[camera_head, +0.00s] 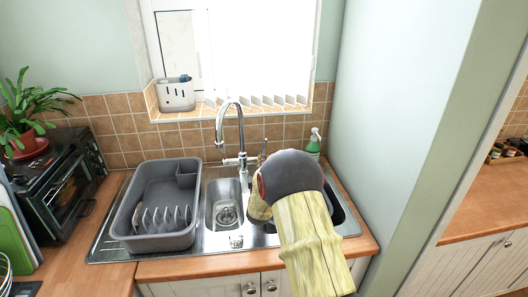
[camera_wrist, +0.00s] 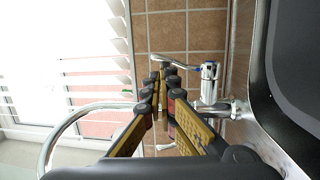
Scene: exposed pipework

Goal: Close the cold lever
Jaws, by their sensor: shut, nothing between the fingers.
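The cold lever (camera_wrist: 203,68) is a chrome handle with a blue mark on its chrome valve, at upper middle right in the wrist view. Its thin handle stretches left across the tiles in that view. In the head view a small upright handle (camera_head: 264,148) shows right of the tap (camera_head: 240,130). My gripper (camera_wrist: 165,76) is shut and empty. Its fingertips appear close beside the handle in the wrist view; I cannot tell whether they touch. In the head view my arm hides most of the gripper. The tap's curved spout (camera_wrist: 75,115) is at left in the wrist view.
A grey dish rack (camera_head: 155,240) stands left of the sink (camera_head: 210,240). A green soap bottle (camera_head: 314,143) is behind my arm to the right. The tiled wall (camera_head: 125,130) and windowsill are close behind the tap. A pale wall (camera_head: 375,120) bounds the right side.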

